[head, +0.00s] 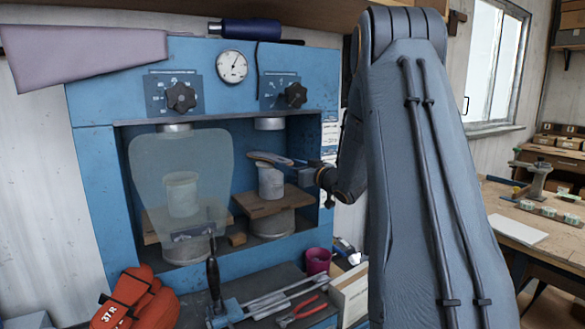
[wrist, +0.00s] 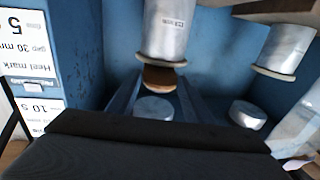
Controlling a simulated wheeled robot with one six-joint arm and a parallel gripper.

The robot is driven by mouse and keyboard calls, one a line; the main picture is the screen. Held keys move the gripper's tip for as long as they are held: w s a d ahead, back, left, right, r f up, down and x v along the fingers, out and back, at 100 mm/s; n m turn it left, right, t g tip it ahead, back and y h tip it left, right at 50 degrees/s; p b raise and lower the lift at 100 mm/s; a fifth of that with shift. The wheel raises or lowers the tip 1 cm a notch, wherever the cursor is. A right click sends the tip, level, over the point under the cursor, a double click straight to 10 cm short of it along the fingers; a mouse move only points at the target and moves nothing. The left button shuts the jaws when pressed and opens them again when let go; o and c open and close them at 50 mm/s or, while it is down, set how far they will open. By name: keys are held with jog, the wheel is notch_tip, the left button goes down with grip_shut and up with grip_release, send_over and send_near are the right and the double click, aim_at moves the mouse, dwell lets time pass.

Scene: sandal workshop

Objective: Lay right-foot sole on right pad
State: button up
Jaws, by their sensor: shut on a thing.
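My gripper (head: 300,163) reaches in from the right and is shut on the sole's near end. In the wrist view, which is upside down, the brown sole (wrist: 158,78) shows between the fingers, against the end of the right pad (wrist: 168,28). I cannot tell whether the sole touches the pad. The left pad (head: 182,194) stands behind a translucent panel and looks bare.
The blue press (head: 95,190) frames the bay, with a round ram (head: 270,124) above the right pad and the translucent guard (head: 180,165) at left. A black-handled lever (head: 213,275), red-handled pliers (head: 298,312) and a magenta cup (head: 317,262) are below in front.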

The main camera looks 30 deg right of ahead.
jog(key=shift+w+f, duration=0.1)
jog(key=shift+f, duration=0.25)
dwell(0.8)
jog(key=o, duration=1)
jog(key=shift+c, duration=0.2)
jog(key=s+d+p, duration=0.1)
jog(key=s+p, duration=0.1)
jog(key=s, duration=0.6)
jog(key=shift+d, duration=0.25)
dwell(1.2)
jog(key=o, duration=0.6)
jog(key=shift+w, duration=0.1)
jog(key=shift+c, duration=0.2)
